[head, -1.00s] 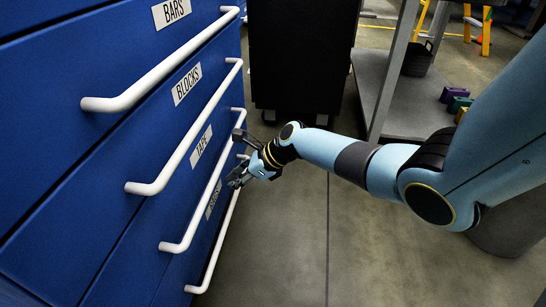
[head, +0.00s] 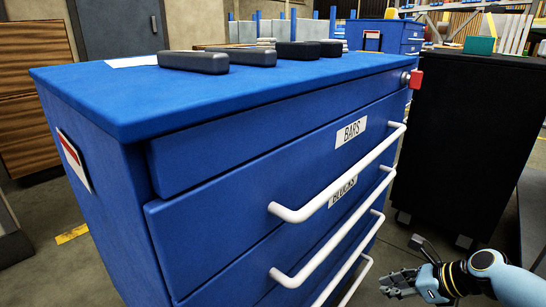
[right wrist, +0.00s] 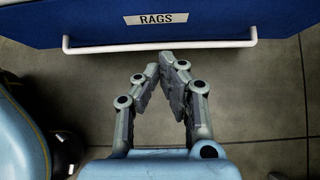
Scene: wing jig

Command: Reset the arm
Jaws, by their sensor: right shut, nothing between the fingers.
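My right gripper (head: 400,283) is low at the right of the blue drawer cabinet (head: 110,100), beside its lower handles. In the right wrist view its fingers (right wrist: 162,72) are shut, tips together, with nothing between them. The tips are just short of a long white handle (right wrist: 160,46) under a label reading RAGS (right wrist: 163,18), and look apart from it. My right arm (head: 515,283) comes in from the lower right corner. No drawer stands clearly open. My left gripper is in no current view.
Several dark blocks (head: 195,61) lie on the cabinet top. White handles (head: 345,170) stick out from its front. A black cabinet (head: 465,140) stands to the right. Grey floor (right wrist: 265,90) is open around the gripper.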

